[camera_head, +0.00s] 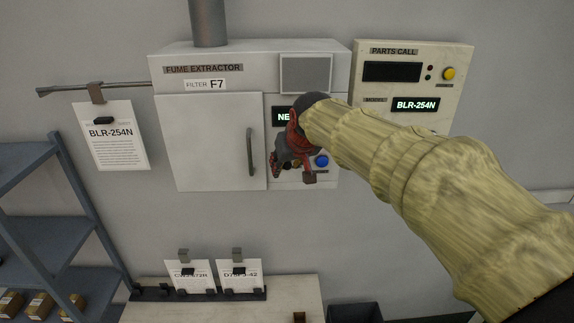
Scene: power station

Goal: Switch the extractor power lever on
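The fume extractor (212,142) is a white wall cabinet with a closed door on its left and a control panel on its right. My gripper (288,158), dark with red parts, is in front of that panel and hides much of it. I cannot tell whether it touches the panel or how its fingers stand. A small brownish part (310,178) shows at the gripper's lower right; I cannot tell whether it is the power lever or a fingertip. A blue button (321,161) is just right of the gripper.
A parts call panel (437,84) with a yellow button and "BLR-254N" hangs to the right. A bench (285,305) with two tagged cards stands below.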

